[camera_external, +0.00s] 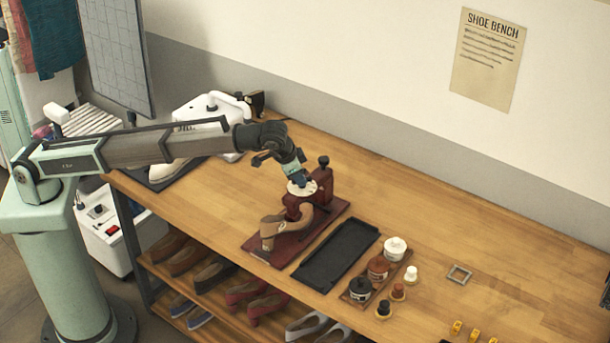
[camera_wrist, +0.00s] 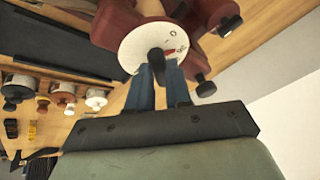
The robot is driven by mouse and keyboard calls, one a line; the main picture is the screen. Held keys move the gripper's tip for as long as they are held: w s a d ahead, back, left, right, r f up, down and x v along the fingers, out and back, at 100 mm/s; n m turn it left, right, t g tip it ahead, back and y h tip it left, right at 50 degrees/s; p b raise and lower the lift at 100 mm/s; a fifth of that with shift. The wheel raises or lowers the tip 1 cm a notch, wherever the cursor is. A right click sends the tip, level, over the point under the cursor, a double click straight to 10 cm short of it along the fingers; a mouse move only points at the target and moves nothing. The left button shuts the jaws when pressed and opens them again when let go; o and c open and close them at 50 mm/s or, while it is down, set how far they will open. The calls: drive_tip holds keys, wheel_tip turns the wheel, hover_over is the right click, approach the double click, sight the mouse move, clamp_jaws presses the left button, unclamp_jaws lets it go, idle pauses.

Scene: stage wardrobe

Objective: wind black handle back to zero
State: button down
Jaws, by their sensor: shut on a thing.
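A dark red shoe-stretching device (camera_external: 321,187) stands on a red base board (camera_external: 272,252) on the bench, with a tan shoe-shaped piece (camera_external: 268,230) at its front. A white dial (camera_wrist: 128,47) with small markings and a red mark faces my wrist camera; it also shows in the outside view (camera_external: 293,189). The black handle (camera_wrist: 156,57) sticks out from the dial's middle. My gripper (camera_wrist: 162,70) has its blue fingers on either side of the handle and is shut on it. In the outside view my gripper (camera_external: 299,180) is right over the dial and hides the handle.
A black knob (camera_external: 323,161) stands up behind the dial. An empty black tray (camera_external: 335,255) lies right of the device, with a wooden rack of jars (camera_external: 378,268) beyond it. A white machine (camera_external: 205,110) stands back left. The bench's back right is clear.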

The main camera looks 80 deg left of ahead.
drive_tip(key=n, duration=0.1)
drive_tip(key=n+g+y, duration=0.1)
drive_tip(key=n, duration=0.2)
drive_tip(key=shift+w+d+n, duration=0.25)
drive_tip(key=shift+w+n, duration=0.05)
drive_tip(key=shift+w+n+g+y, duration=0.1)
drive_tip(key=shift+n+g+y, duration=0.15)
drive_tip(key=shift+n+g, duration=0.5)
drive_tip(key=shift+n+g+y, duration=0.25)
drive_tip(key=shift+n, duration=0.9)
drive_tip(key=c, duration=1.1)
unclamp_jaws()
drive_tip(key=shift+o, duration=0.2)
drive_tip(key=v, duration=1.3)
drive_tip(key=shift+d+r, duration=0.2)
drive_tip(key=shift+r, duration=0.15)
